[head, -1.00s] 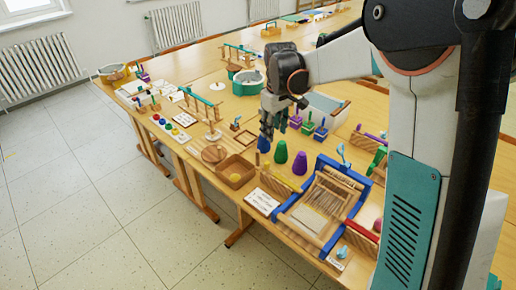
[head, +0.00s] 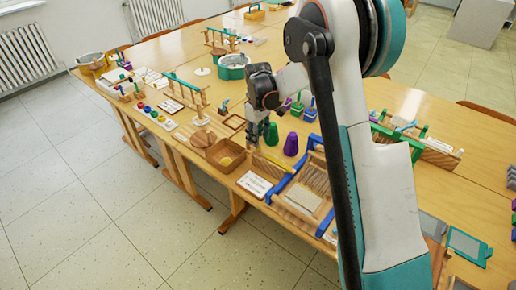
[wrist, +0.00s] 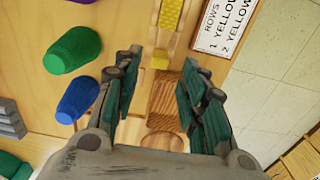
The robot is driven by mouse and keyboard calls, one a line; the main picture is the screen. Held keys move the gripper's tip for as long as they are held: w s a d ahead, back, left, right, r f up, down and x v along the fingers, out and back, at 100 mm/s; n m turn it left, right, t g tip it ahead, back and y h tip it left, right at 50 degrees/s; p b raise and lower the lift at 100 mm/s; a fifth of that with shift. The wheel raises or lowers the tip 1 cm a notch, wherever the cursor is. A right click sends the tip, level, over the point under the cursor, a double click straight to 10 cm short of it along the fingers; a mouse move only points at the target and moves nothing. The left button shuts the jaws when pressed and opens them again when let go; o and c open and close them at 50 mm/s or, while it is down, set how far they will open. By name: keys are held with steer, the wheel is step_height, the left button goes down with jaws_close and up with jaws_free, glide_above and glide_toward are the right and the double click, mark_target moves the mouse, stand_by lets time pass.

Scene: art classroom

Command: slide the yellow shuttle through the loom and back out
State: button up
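The yellow shuttle (head: 275,163) lies in a wooden holder beside the loom, partly hidden by my arm. Its yellow patterned body shows at the top of the wrist view (wrist: 172,14), with a small yellow end block (wrist: 160,59) below it. The blue-framed wooden loom (head: 282,186) stands to the right of the shuttle, with pale cloth and warp threads; my arm hides its right part. My gripper (wrist: 160,95) is open and empty. In the wrist view its fingers are spread above the table, with the shuttle's end block just beyond and between the fingertips.
A blue cone (wrist: 78,99) and green cone (wrist: 72,50) stand left of the fingers in the wrist view. A purple cone (head: 291,144) stands near the loom. A brown wooden basket (head: 222,172) and a printed card (head: 255,184) lie near the table's front edge.

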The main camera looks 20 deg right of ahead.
step_height(320, 180, down, 5)
steer(key=shift+r+b, duration=0.1)
steer(key=shift+b, duration=0.5)
jaws_close()
steer(key=shift+d, duration=0.1)
